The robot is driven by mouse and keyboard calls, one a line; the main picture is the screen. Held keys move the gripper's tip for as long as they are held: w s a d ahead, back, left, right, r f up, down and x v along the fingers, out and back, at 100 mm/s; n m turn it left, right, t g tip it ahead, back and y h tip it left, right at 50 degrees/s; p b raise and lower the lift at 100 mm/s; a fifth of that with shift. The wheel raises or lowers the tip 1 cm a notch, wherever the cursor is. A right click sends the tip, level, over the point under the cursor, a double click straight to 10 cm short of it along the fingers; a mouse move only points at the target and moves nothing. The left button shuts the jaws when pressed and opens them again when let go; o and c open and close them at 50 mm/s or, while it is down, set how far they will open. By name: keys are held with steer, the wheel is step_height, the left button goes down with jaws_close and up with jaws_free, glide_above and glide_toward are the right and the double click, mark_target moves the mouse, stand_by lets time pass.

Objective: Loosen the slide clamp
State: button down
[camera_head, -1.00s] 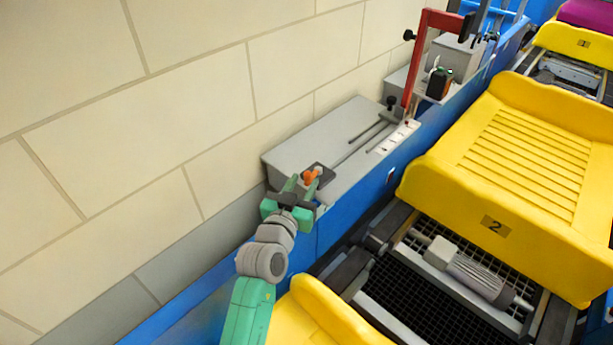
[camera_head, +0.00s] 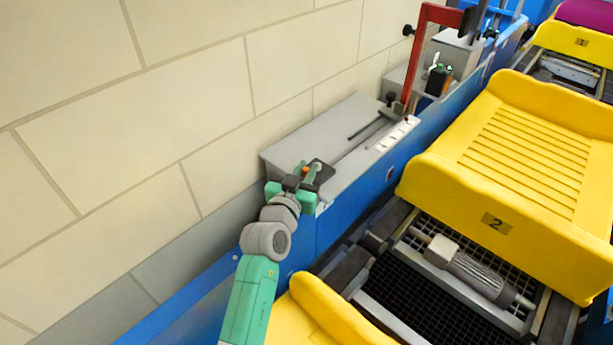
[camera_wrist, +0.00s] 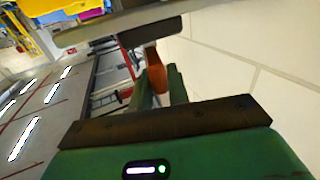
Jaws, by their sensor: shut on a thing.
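The slide clamp is a dark plate (camera_head: 322,172) with a small orange handle (camera_head: 306,170), at the near end of the grey slotted box top. In the wrist view the orange handle (camera_wrist: 156,72) stands between my green fingers, below the dark clamp plate (camera_wrist: 150,36) as pictured. My gripper (camera_head: 308,169) is shut on the orange handle; it also shows in the wrist view (camera_wrist: 160,85). In the head view the fingers hide most of the handle.
The grey box (camera_head: 345,130) carries a long slot and a rod, with a red upright post (camera_head: 417,60) at its far end. A pale wall (camera_head: 150,100) stands close on the left. A yellow tray (camera_head: 450,190) marked 2 lies on the conveyor to the right.

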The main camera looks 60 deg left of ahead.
steer(key=shift+s+a+f+b, duration=0.1)
steer(key=shift+a+f+b, duration=0.15)
steer(key=shift+f+b, duration=0.7)
steer(key=m+h+b, duration=0.1)
steer(key=b, duration=0.2)
steer(key=t+h+b, duration=0.1)
steer(key=b, duration=0.2)
steer(key=shift+s+a+r+m+t, duration=0.1)
steer(key=shift+a+r+m+t, duration=0.1)
steer(key=shift+r+m+t, duration=0.15)
steer(key=shift+a+r+m+t+h+b, duration=0.1)
steer(key=shift+r+m+t+h+b, duration=0.25)
steer(key=shift+r+m+h+b, duration=0.45)
steer(key=shift+f+n, duration=0.2)
steer(key=shift+n, duration=0.05)
steer(key=c, duration=1.4)
jaws_free()
steer(key=shift+s, duration=0.1)
steer(key=shift+c, duration=0.2)
